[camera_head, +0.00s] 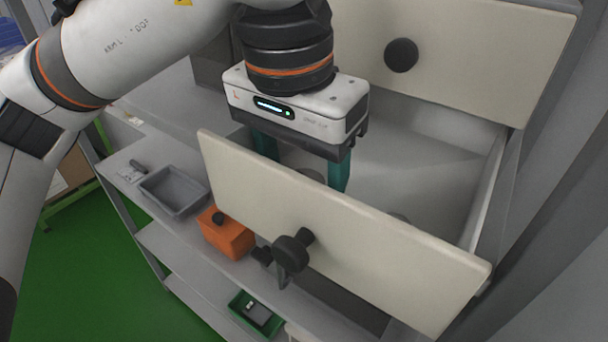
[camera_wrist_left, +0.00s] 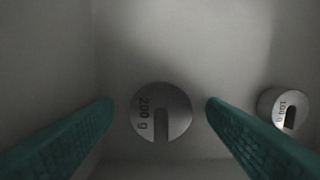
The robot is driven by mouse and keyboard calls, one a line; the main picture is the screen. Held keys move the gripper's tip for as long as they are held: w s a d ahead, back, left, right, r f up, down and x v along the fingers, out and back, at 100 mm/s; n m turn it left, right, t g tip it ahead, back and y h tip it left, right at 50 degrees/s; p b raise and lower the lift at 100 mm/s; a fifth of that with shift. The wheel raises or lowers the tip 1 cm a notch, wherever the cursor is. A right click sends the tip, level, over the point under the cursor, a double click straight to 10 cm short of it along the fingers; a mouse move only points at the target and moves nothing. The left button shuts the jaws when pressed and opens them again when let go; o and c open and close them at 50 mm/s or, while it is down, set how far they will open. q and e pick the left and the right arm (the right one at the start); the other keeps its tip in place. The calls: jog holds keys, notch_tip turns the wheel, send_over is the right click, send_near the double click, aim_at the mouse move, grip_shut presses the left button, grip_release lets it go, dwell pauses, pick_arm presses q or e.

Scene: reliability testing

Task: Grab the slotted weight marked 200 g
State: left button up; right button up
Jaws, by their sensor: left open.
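The slotted weight marked 200 g (camera_wrist_left: 168,97) is a grey metal disc with a slot, lying on the floor of the open drawer (camera_head: 330,225). In the left wrist view it sits between the two green fingers of my left gripper (camera_wrist_left: 160,105), apart from both. In the head view my left gripper (camera_head: 305,165) points down into the drawer behind its cream front panel, open and empty. The panel hides the fingertips and most of the weight.
A smaller slotted weight (camera_wrist_left: 284,106) lies to the right in the drawer. The drawer's front panel with a black knob (camera_head: 291,252) stands close before my gripper. A grey tray (camera_head: 174,190) and an orange box (camera_head: 226,234) stand on the shelf at left.

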pick_arm(q)
jog(key=c, duration=1.2)
